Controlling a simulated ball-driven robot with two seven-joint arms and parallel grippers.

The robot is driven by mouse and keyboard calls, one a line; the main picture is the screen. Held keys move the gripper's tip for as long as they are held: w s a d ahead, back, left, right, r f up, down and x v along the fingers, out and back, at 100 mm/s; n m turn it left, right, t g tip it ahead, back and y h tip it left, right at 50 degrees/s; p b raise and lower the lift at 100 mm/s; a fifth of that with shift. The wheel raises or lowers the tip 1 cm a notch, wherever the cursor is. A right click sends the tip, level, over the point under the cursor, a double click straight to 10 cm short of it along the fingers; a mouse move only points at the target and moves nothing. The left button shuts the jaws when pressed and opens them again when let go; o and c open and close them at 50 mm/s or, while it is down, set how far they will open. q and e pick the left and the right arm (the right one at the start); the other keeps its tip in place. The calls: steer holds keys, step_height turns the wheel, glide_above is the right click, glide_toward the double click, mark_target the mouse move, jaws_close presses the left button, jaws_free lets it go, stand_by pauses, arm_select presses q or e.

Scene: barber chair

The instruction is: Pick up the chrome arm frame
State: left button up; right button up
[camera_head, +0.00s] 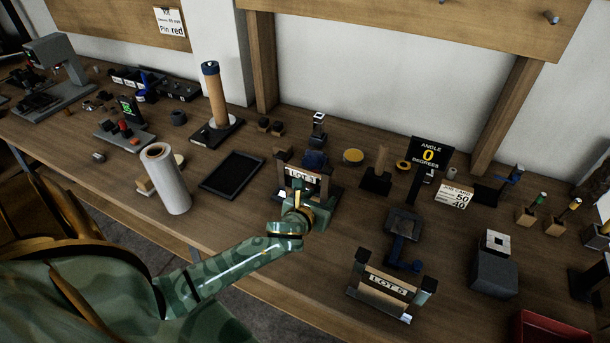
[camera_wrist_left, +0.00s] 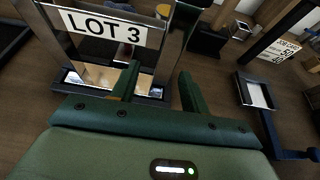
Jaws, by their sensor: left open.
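A holder labelled LOT 3 (camera_head: 303,175) stands near the middle of the bench. In the left wrist view its white label (camera_wrist_left: 104,28) sits between dark uprights, with shiny, mirror-like metal around them that may be the chrome arm frame (camera_wrist_left: 110,78). A similar holder labelled LOT 6 (camera_head: 385,285) stands nearer the front, also with shiny metal at its base. My left gripper (camera_wrist_left: 160,75) is open and empty, close in front of the LOT 3 holder. In the head view my left gripper (camera_head: 304,198) partly hides that holder's lower part. Contact cannot be told.
A dark blue clamp-like tool (camera_head: 402,235) and a grey block (camera_head: 494,268) stand to the right. An angle sign (camera_head: 428,155) stands behind. A red bin (camera_head: 550,328) sits front right.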

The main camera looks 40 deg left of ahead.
mark_target(324, 175)
arm_select(q)
steer(key=b+x, duration=0.2)
steer(key=x, duration=0.3)
steer(key=shift+w+d, duration=0.15)
steer(key=shift+w, duration=0.1)
steer(key=shift+r, duration=0.2)
steer(key=shift+c, duration=0.6)
jaws_close()
steer(key=shift+r, duration=0.15)
steer(key=shift+r, duration=0.3)
step_height(324, 175, up, 2)
steer(key=shift+w+r+p, duration=0.1)
steer(key=shift+r+p, duration=0.15)
steer(key=shift+p, duration=0.75)
steer(key=s+r+p, duration=0.1)
steer(key=r, duration=0.1)
steer(key=s+r+p, duration=0.2)
steer(key=s+r, duration=0.1)
steer(key=shift+s+d+r+p, duration=0.1)
steer(key=shift+d+r+p, duration=0.2)
steer(key=shift+p, duration=0.05)
steer(key=p+v, duration=0.2)
steer(key=v, duration=0.8)
steer(key=shift+s+p, duration=0.3)
steer(key=shift+s, duration=0.05)
